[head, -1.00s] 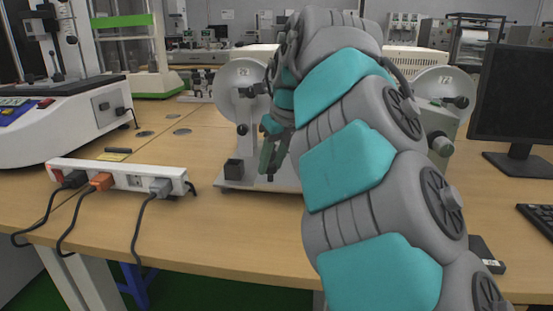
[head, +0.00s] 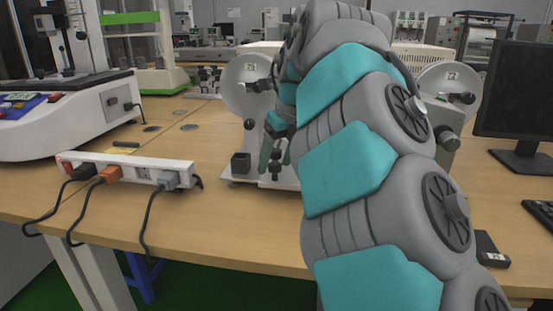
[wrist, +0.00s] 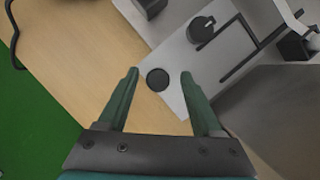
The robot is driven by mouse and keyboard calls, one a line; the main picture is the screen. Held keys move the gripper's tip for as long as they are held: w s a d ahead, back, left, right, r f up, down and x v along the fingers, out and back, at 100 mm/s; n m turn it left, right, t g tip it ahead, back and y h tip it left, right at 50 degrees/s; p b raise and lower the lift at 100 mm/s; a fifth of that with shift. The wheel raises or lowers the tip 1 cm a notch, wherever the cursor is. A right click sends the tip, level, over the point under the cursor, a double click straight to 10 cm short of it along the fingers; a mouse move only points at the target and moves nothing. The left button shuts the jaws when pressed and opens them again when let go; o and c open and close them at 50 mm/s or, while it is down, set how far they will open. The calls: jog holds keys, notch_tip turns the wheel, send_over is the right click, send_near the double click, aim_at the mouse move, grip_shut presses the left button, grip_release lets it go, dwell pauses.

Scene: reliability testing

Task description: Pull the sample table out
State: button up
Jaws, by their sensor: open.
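The machine with two grey discs stands on the wooden bench; its left disc (head: 246,84) and pale base (head: 232,179) show beside my arm. In the wrist view its white plate (wrist: 184,98) carries a round black knob (wrist: 157,79). I cannot tell for sure which part is the sample table. My gripper (wrist: 159,73) is open, its two green fingers apart, with the knob between the fingertips in the picture. Whether they touch it I cannot tell. In the head view my gripper (head: 271,158) hangs before the machine, and my arm hides the machine's middle.
A white power strip (head: 128,171) with plugged cables lies left of the machine. A white instrument (head: 75,125) stands at the far left. A monitor (head: 515,95) and a small black box (head: 491,250) are at the right. Bare bench (head: 215,225) lies in front.

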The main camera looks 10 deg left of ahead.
jog(key=v, duration=0.8)
jog(key=shift+p, duration=0.45)
jog(key=shift+a, duration=0.1)
